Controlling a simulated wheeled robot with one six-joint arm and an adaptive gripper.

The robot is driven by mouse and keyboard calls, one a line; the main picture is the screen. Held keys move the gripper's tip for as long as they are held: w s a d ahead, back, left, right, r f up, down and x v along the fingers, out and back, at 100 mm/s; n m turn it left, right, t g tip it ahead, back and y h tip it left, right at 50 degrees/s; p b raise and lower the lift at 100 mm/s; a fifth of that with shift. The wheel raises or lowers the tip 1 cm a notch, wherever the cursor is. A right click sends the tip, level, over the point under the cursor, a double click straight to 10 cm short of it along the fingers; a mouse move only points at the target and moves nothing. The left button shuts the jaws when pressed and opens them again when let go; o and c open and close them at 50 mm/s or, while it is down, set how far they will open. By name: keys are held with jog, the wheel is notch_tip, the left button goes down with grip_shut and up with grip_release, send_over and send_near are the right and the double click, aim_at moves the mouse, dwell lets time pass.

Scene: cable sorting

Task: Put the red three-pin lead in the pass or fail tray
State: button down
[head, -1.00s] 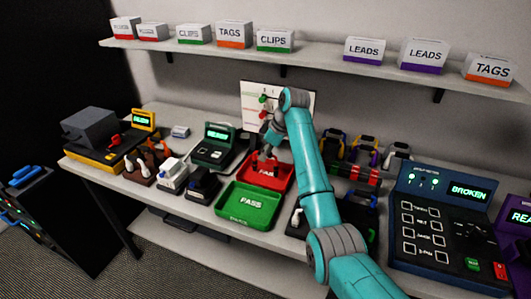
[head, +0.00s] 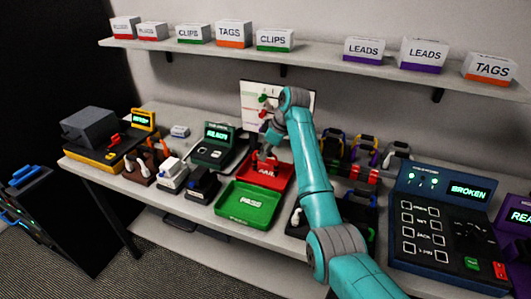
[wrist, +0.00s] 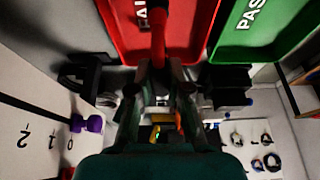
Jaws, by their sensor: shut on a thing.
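My gripper (wrist: 157,110) is shut on the red lead (wrist: 158,45), which stands out beyond the fingertips in the wrist view. The lead's plug and pins cannot be made out. In the head view my gripper (head: 261,156) is over the back part of the red FAIL tray (head: 284,181). That tray also shows behind the lead in the wrist view (wrist: 193,35). Whether the lead touches the tray floor I cannot tell. The green PASS tray (head: 232,217) lies in front of the red one and looks empty.
A blue tester (head: 445,235) at the right reads BROKEN. Small black and white devices (head: 203,184) stand left of the trays. A green-screen tester (head: 214,148) is behind them. A white board (head: 250,98) stands at the back. A shelf (head: 330,65) with labelled boxes is above.

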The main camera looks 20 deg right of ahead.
jog(key=shift+f, duration=0.9)
dwell(1.2)
jog(key=shift+c, duration=2.3)
grip_release()
jog(key=shift+r, duration=0.1)
jog(key=shift+r, duration=3.9)
